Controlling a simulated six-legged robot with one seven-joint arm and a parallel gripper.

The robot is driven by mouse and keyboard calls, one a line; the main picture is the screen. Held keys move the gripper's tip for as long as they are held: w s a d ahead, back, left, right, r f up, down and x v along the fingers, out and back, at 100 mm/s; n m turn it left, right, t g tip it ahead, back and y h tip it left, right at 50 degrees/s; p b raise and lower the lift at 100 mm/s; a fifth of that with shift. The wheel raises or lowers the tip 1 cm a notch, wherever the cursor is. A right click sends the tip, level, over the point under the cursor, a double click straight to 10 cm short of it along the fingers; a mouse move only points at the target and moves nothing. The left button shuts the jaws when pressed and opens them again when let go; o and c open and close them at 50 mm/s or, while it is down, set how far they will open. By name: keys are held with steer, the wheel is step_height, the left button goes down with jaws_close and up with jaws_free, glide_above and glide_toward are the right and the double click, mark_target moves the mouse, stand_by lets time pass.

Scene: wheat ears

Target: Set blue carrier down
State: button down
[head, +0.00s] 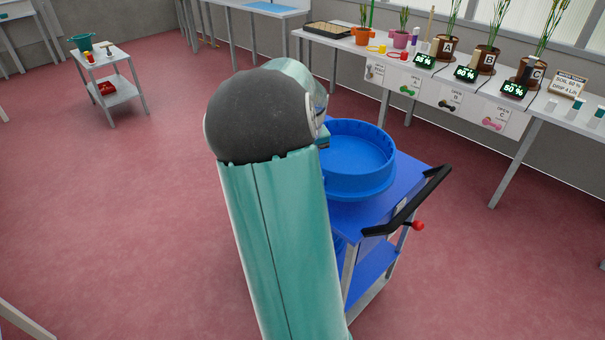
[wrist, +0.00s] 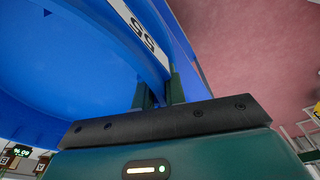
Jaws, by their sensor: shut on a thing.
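The blue carrier (head: 360,184) is a round, shallow tub with an upright rim. In the head view it is level over the top of a blue cart; I cannot tell whether its base touches. My gripper (wrist: 158,92) is shut on the carrier's wall, which fills the left of the wrist view (wrist: 75,70). A white label with dark characters shows on the wall near the fingers. In the head view my arm hides most of the gripper and the carrier's left edge.
The blue cart (head: 408,172) has a black handle (head: 412,204) and a red knob (head: 418,225) on its right. A long bench with potted plants (head: 487,60) and displays stands behind. A small white side table (head: 118,90) is at the far left. Red floor between is clear.

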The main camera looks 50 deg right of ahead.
steer(key=w+d+f, duration=0.1)
steer(key=f, duration=0.1)
steer(key=w+d+f, duration=0.1)
steer(key=f, duration=0.1)
steer(key=w+d+f, duration=0.1)
steer(key=f, duration=0.1)
steer(key=shift+w+d, duration=0.25)
steer(key=shift+f, duration=1.5)
steer(key=c, duration=1.5)
jaws_free()
steer(key=shift+f, duration=0.15)
steer(key=shift+o, duration=0.2)
